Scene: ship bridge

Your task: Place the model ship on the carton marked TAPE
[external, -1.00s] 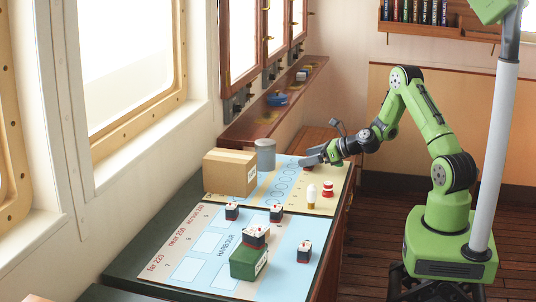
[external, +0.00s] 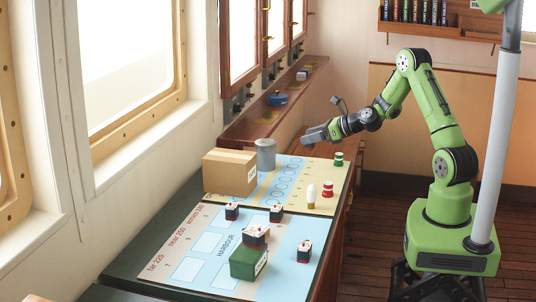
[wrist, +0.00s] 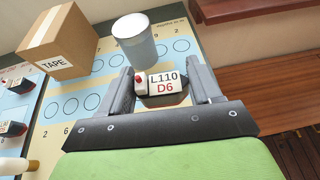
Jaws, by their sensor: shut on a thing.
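My gripper (external: 310,138) is raised above the far end of the chart table. In the wrist view my gripper (wrist: 162,78) has its two fingers on either side of a model ship (wrist: 165,84) and is shut on it. The ship is dark with a white top marked L110 D6 and a red part at its left. It is hard to make out in the external view. The brown carton (external: 224,177) stands at the table's far left, left of my gripper. In the wrist view the carton (wrist: 66,32) shows its TAPE label; its top looks bare.
A grey cup (external: 265,155) stands right of the carton. Other model ships (external: 304,252) are on the chart, one on a green carton (external: 245,266).

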